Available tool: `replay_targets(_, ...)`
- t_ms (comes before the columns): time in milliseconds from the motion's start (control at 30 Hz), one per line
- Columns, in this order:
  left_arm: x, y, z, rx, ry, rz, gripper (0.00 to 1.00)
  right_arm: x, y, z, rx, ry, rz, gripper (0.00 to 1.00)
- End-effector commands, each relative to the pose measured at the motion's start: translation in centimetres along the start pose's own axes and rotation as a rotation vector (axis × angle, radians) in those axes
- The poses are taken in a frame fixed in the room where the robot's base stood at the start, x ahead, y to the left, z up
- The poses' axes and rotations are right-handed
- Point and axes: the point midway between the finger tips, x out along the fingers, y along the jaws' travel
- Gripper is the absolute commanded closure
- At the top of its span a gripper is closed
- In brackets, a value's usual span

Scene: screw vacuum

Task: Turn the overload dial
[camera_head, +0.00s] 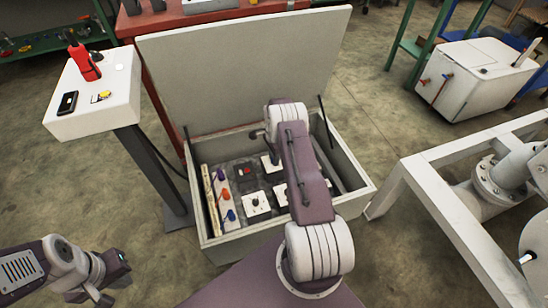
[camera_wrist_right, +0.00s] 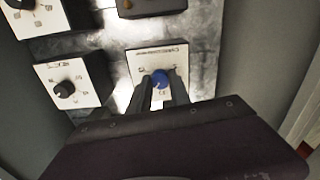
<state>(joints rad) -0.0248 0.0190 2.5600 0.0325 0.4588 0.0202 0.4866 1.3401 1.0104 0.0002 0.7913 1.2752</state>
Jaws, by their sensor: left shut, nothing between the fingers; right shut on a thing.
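An open grey box (camera_head: 228,250) holds several dials and switches on small panels. In the right wrist view, a blue dial (camera_wrist_right: 161,77) sits on a white panel (camera_wrist_right: 143,59) whose lettering is too small to read. My right gripper (camera_wrist_right: 164,88) is shut on this blue dial, one finger on each side. In the head view my right arm reaches over the box, and its gripper (camera_head: 272,150) is down at a white panel at the back; the dial there is hidden. My left gripper (camera_head: 115,276) is shut and empty at the lower left, away from the box.
The box lid (camera_head: 245,70) stands open behind. A white stand (camera_head: 118,108) at the left bears a red device (camera_head: 84,65) and a phone (camera_head: 68,102). A black dial (camera_wrist_right: 65,89) sits beside the held one. A white frame with pipework (camera_head: 420,190) stands at the right.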

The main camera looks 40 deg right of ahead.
Motion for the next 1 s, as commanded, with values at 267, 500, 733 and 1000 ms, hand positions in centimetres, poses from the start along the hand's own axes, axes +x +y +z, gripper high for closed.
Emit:
replay_targets(267, -0.16, 0.00, -0.02, 0.000, 0.000, 0.000, 1.00, -0.03, -0.03, -0.04, 0.205, 0.001, -0.001, 1.00)
replay_targets(500, -0.21, 0.00, -0.02, 0.000, 0.000, 0.000, 1.00, -0.02, -0.03, -0.04, 0.318, 0.001, -0.001, 1.00)
replay_targets(733, -0.24, 0.00, -0.03, 0.000, 0.000, 0.000, 1.00, -0.01, -0.03, -0.04, 0.369, 0.001, -0.001, 1.00)
replay_targets(1000, -0.24, 0.01, -0.02, 0.000, 0.000, 0.000, 1.00, -0.01, -0.02, -0.05, 0.379, 0.001, -0.001, 1.00)
